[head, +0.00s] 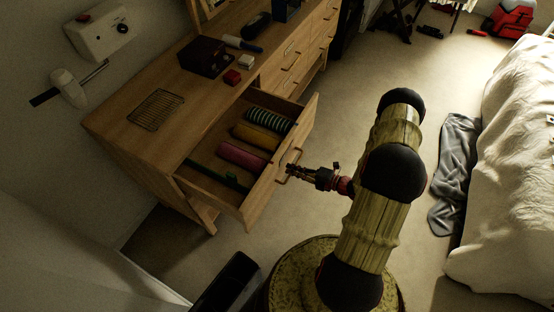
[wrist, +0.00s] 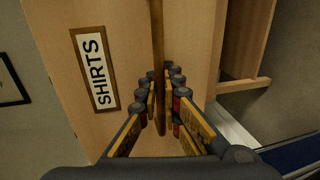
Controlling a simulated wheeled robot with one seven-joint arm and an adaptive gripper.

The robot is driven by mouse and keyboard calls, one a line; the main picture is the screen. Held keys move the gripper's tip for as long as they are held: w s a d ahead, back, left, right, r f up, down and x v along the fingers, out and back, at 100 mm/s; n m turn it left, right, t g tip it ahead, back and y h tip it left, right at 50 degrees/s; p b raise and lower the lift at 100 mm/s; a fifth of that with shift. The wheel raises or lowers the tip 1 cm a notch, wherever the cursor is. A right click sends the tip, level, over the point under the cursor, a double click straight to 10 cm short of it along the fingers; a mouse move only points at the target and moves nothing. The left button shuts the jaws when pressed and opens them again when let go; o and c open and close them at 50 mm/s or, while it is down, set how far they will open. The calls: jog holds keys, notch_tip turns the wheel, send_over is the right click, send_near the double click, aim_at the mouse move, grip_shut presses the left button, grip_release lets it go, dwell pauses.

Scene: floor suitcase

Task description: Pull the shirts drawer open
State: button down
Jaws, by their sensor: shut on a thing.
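The shirts drawer (head: 252,207) is pulled well out of the wooden dresser in the head view. Rolled clothes lie in it: a striped green one (head: 270,120), a mustard one (head: 256,138) and a pink one (head: 241,157). Its front carries a white "SHIRTS" label (wrist: 95,68) in the wrist view. My gripper (head: 290,171) is at the drawer front, with its fingers on both sides of the bar handle (wrist: 158,50), shut on it. The handle's part between the fingers is partly hidden.

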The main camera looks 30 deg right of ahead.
jog(key=f+v, duration=0.1)
jog(key=v, duration=0.5)
jog(key=shift+s+p, duration=0.2)
jog(key=shift+p, duration=0.1)
jog(key=shift+d+f, duration=0.15)
jog(key=c, duration=2.1)
grip_release()
jog(key=shift+o, duration=0.6)
jog(key=shift+d, duration=0.1)
jog(key=v, duration=1.2)
